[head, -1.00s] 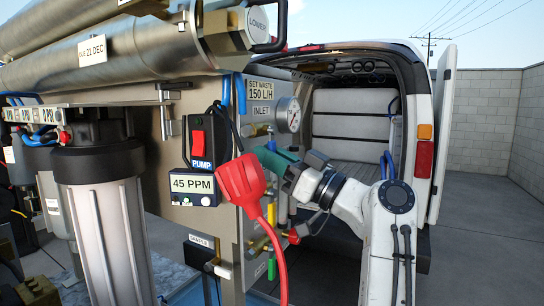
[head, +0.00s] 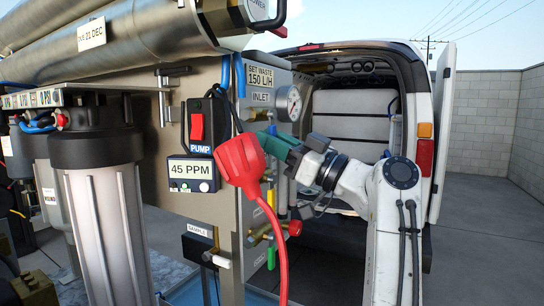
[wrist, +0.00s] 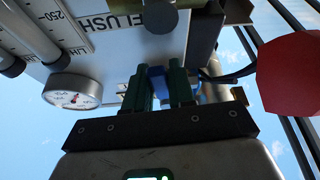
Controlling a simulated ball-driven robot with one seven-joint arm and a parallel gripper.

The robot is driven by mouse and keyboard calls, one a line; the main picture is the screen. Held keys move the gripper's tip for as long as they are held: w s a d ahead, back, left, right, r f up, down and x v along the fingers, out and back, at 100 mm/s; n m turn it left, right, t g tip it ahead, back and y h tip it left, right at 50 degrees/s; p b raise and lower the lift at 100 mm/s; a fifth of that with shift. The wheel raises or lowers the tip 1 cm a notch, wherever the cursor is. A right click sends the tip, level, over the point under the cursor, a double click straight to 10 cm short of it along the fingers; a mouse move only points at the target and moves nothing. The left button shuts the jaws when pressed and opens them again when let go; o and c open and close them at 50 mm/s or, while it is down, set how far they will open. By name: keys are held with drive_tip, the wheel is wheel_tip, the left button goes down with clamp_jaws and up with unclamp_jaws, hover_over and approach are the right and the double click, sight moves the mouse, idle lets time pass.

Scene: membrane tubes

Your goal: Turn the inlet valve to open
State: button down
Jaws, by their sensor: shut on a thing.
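The inlet valve's blue handle (wrist: 158,78) shows between the green fingers of my gripper (wrist: 159,90) in the wrist view. The fingers are shut on it. In the head view my gripper (head: 268,142) reaches the panel from the right, below the INLET label (head: 261,97). A red plug (head: 240,160) hangs in front and hides part of the fingertips there. The handle's exact angle is hard to tell. A brass fitting (wrist: 214,88) is partly visible just right of the fingers in the wrist view.
A pressure gauge (head: 288,103) sits just above my gripper. The red plug's cable (head: 279,245) hangs down in front of the panel. Other valves with coloured handles (head: 262,238) are lower down. A white van (head: 350,110) stands open behind.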

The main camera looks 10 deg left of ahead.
drive_tip(key=n+b, duration=0.2)
drive_tip(key=b, duration=0.1)
drive_tip(key=shift+w+d+f+g, duration=0.15)
drive_tip(key=shift+w+g, duration=0.15)
drive_tip(key=shift+g, duration=0.1)
drive_tip(key=shift+r+n, duration=0.25)
drive_tip(key=shift+n, duration=0.15)
drive_tip(key=c, duration=1)
unclamp_jaws()
drive_tip(key=shift+c, duration=0.2)
drive_tip(key=b+v, duration=0.3)
drive_tip(key=v, duration=0.7)
drive_tip(key=shift+d+f+b, duration=0.25)
drive_tip(key=shift+d+b, duration=0.1)
drive_tip(key=shift+b, duration=0.05)
drive_tip(key=shift+c, duration=0.3)
